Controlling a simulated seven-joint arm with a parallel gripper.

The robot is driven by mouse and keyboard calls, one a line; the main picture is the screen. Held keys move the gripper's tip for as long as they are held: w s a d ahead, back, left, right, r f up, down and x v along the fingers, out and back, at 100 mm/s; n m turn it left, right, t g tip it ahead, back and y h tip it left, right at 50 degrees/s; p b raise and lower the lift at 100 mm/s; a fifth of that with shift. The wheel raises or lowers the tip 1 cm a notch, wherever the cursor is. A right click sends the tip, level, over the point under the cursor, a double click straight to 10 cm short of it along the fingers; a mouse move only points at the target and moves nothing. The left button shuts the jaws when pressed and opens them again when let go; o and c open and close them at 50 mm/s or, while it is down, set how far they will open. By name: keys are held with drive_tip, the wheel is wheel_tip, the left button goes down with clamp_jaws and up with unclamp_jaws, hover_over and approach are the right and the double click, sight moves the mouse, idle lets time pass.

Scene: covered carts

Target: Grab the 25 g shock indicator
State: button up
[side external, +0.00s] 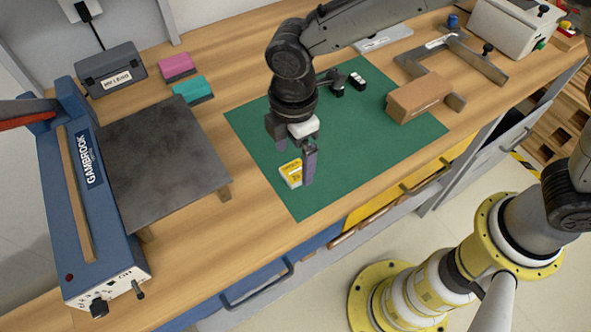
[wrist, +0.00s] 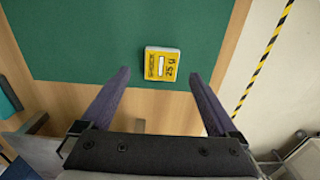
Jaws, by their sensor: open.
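The 25 g shock indicator is a small yellow and white box (wrist: 162,64) with "25 g" printed on it and a white window. It lies on the green mat (wrist: 90,30) near the mat's edge. In the side external view the indicator (side external: 291,173) is partly hidden behind my gripper's finger. My gripper (side external: 307,165) is above the mat beside it. In the wrist view my gripper (wrist: 157,95) is open, with nothing between its fingers, and the indicator appears ahead of the fingertips, between their lines. The height gap cannot be told exactly.
A brown cardboard box (side external: 418,98) and small black items (side external: 357,80) are on or by the mat. A blue sealer (side external: 90,190) with a dark plate (side external: 160,155) stands left. Teal (side external: 193,90) and pink (side external: 176,66) blocks lie behind. The bench's front edge is close.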

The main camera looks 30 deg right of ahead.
sight(294, 172)
wheel_tip(294, 172, down, 3)
drive_tip(key=shift+s+f, duration=0.1)
drive_tip(key=shift+c, duration=0.2)
drive_tip(key=c, duration=1.4)
drive_tip(key=shift+o, duration=0.2)
